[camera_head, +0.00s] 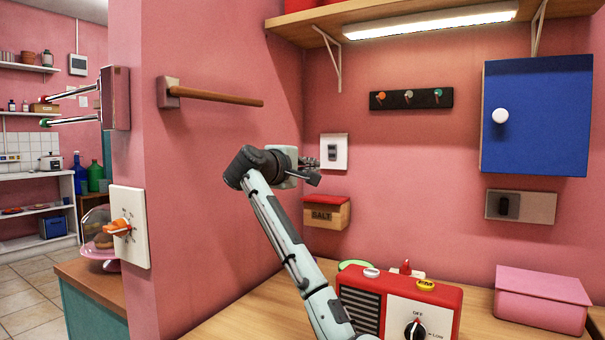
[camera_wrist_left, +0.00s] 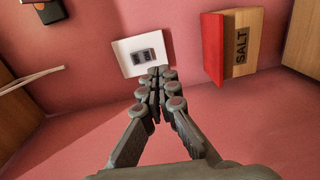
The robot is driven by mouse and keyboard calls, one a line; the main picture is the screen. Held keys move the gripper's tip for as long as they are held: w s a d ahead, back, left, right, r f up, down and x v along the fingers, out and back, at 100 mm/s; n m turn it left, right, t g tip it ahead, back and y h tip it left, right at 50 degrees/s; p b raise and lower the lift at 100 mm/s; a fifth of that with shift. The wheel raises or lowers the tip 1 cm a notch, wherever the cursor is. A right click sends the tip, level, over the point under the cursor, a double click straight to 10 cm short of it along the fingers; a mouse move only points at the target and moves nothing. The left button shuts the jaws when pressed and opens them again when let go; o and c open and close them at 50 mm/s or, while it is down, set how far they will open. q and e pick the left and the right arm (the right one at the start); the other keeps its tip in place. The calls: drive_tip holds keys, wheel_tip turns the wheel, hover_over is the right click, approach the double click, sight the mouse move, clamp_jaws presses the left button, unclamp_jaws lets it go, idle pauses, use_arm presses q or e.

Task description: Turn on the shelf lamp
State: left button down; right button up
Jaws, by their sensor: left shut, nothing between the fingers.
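The shelf lamp (camera_head: 430,21) is a long strip under the wooden shelf, and it looks bright white. A white wall plate (camera_head: 342,163) with a grey switch (camera_head: 332,152) is on the back wall below the shelf's left end. The plate (camera_wrist_left: 124,65) and its switch (camera_wrist_left: 144,55) also show in the left wrist view. My left gripper (camera_head: 316,178) is shut and empty, just in front of and below the switch. In the left wrist view its fingertips (camera_wrist_left: 158,74) lie at the plate's lower edge near the switch; I cannot tell whether they touch it.
A salt box (camera_head: 326,213) hangs close below the gripper. A red appliance (camera_head: 450,300) and a pink box (camera_head: 543,300) stand on the counter. A second switch plate (camera_head: 540,208) is under the blue cabinet (camera_head: 540,115). A wooden bar (camera_head: 220,97) sticks out at left.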

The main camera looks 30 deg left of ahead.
use_arm(q)
drive_tip(key=s, duration=0.3)
drive_tip(key=shift+s+d, duration=0.1)
drive_tip(key=shift+s, duration=0.15)
idle(0.4)
